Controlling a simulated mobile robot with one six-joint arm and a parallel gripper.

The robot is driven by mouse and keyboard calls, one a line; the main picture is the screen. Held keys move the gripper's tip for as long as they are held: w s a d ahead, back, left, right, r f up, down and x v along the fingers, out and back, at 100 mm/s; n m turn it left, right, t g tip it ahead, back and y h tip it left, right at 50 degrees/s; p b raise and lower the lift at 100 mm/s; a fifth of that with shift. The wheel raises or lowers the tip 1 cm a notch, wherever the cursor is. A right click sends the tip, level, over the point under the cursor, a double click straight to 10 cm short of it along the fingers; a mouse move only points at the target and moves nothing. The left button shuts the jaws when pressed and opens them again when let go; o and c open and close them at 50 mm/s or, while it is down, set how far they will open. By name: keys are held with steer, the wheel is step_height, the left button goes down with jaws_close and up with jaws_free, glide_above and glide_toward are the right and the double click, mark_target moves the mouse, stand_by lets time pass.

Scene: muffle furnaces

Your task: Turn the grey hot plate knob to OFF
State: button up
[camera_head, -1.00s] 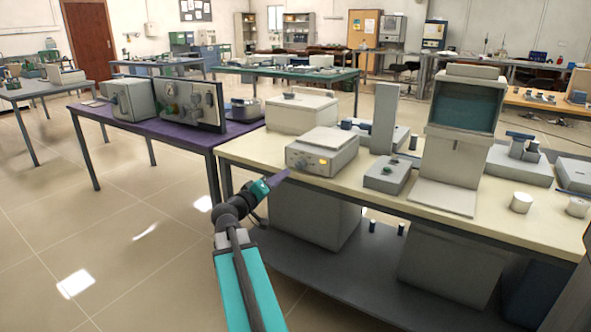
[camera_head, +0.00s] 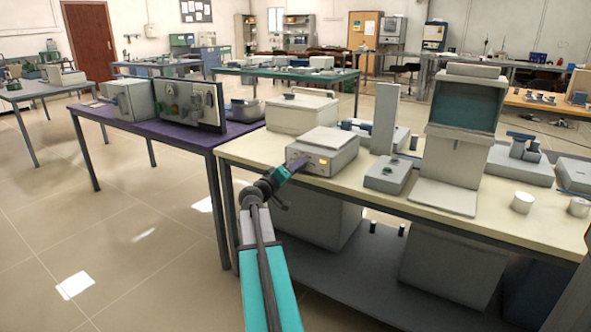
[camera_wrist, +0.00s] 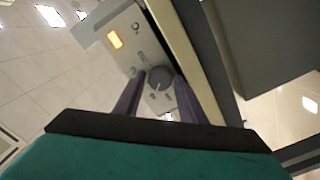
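The hot plate (camera_head: 333,142) is a pale box with a light top plate and an orange light on its front panel, standing at the left front of the cream bench. Its round grey knob (camera_wrist: 159,78) shows in the wrist view, with small marks around it. My gripper (camera_head: 299,164) reaches the front panel from below. In the wrist view its two purple fingers (camera_wrist: 161,80) are apart, one on each side of the knob. I cannot tell whether they touch it. In the head view the gripper covers the knob.
The cream bench (camera_head: 450,222) also holds a small grey box (camera_head: 386,175) right of the hot plate, a tall hooded unit (camera_head: 462,140), and a white cup (camera_head: 522,202). A purple table (camera_head: 180,133) stands to the left. The floor at the front left is clear.

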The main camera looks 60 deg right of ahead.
steer(key=shift+d, duration=0.1)
steer(key=shift+c, duration=0.5)
steer(key=c, duration=0.7)
steer(key=shift+o, duration=0.2)
steer(key=shift+n, duration=0.3)
steer(key=shift+r+n, duration=0.1)
steer(key=shift+n, duration=1.1)
steer(key=n+p, duration=0.2)
steer(key=n, duration=0.2)
steer(key=shift+n, duration=0.4)
